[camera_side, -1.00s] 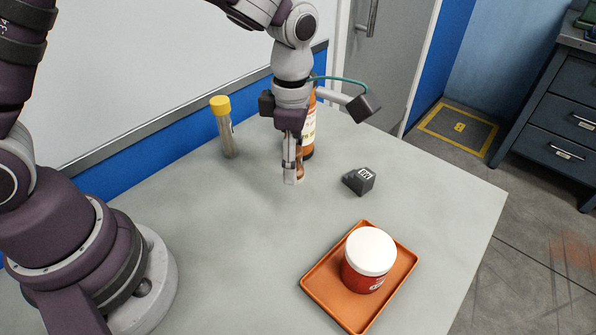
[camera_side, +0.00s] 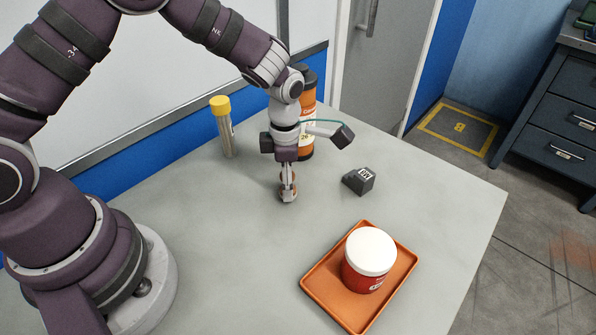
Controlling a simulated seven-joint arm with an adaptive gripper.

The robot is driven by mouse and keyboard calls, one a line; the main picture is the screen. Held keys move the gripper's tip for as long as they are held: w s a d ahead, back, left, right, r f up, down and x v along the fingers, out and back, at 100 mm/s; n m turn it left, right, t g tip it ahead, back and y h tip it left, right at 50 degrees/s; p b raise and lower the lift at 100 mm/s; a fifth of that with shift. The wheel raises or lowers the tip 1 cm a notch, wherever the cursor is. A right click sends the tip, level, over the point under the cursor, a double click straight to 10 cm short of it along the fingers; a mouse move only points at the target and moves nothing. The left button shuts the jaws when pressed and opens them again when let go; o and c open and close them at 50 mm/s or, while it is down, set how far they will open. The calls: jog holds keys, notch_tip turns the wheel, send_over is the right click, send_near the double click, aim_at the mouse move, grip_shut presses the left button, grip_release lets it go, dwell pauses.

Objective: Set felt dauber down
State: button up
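My gripper (camera_side: 288,194) points straight down over the middle of the grey table, its fingers close together. A small brown and pale piece, seemingly the felt dauber (camera_side: 286,186), shows between and around the fingertips, mostly hidden by them. The gripper looks shut on it. Its lower end is at or just above the tabletop; I cannot tell whether it touches.
An orange bottle with a dark cap (camera_side: 308,97) stands just behind my gripper. A yellow-capped tube (camera_side: 225,128) stands to the left. A dark labelled block (camera_side: 358,181) lies to the right. An orange tray (camera_side: 325,285) holds a white-lidded red jar (camera_side: 368,272).

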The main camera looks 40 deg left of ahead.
jog(key=o, duration=0.3)
notch_tip(320, 180, up, 12)
jog(key=s+a+r+m+t, duration=0.2)
jog(key=s+m, duration=0.2)
jog(key=m, duration=0.5)
jog(key=s+a+r+m+t, duration=0.1)
jog(key=s+r+m, duration=0.2)
jog(key=m, duration=0.6)
jog(key=s+a+r+m+t, duration=0.2)
jog(key=s+m, duration=0.3)
jog(key=m, duration=0.4)
jog(key=shift+s+a+r+t, duration=0.25)
jog(key=shift+a+r+t, duration=0.1)
jog(key=shift+r, duration=0.2)
